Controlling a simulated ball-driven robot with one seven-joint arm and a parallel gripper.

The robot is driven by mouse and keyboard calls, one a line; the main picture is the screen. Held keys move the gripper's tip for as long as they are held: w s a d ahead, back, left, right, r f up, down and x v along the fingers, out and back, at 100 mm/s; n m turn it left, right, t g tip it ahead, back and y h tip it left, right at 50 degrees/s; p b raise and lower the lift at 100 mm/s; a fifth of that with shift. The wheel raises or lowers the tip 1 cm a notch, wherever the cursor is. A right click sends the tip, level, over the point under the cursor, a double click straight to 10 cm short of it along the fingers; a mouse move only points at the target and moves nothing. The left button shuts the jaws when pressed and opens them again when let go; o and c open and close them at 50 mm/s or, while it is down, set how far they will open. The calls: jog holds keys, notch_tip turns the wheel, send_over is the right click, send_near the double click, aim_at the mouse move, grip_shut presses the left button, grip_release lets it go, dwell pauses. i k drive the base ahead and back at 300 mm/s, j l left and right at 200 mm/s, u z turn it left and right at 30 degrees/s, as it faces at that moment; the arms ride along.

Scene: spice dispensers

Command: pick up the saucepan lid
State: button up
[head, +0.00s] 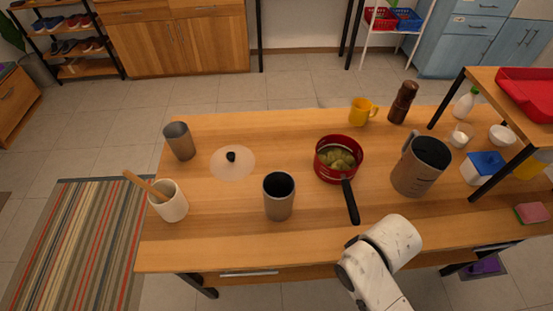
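The saucepan lid (233,168) lies flat on the wooden table, left of centre. It is a pale, see-through disc with a black knob in its middle. The red saucepan (323,170) stands open to the right of it, with greenish food inside and a black handle pointing towards the front edge. My white arm reaches in from the bottom right, in front of the saucepan and well apart from the lid. My gripper does not show.
A grey cup (279,203) stands front right of the lid and another cup (180,144) to its left. A white crock (170,208) with a wooden tool is front left. A large jug (410,177), yellow mug (360,113) and brown mill (402,103) stand right. Bare wood surrounds the lid.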

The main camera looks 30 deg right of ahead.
aim_at(232, 164)
jog(key=i+j+z, duration=0.1)
jog(key=j, duration=0.3)
jog(key=i+j+z, duration=0.1)
jog(key=i+j, duration=0.15)
jog(key=j, duration=0.15)
jog(key=i+j+z, duration=0.1)
jog(key=j, duration=0.3)
jog(key=i+j+z, duration=0.1)
jog(key=j, duration=0.3)
jog(key=i, duration=0.1)
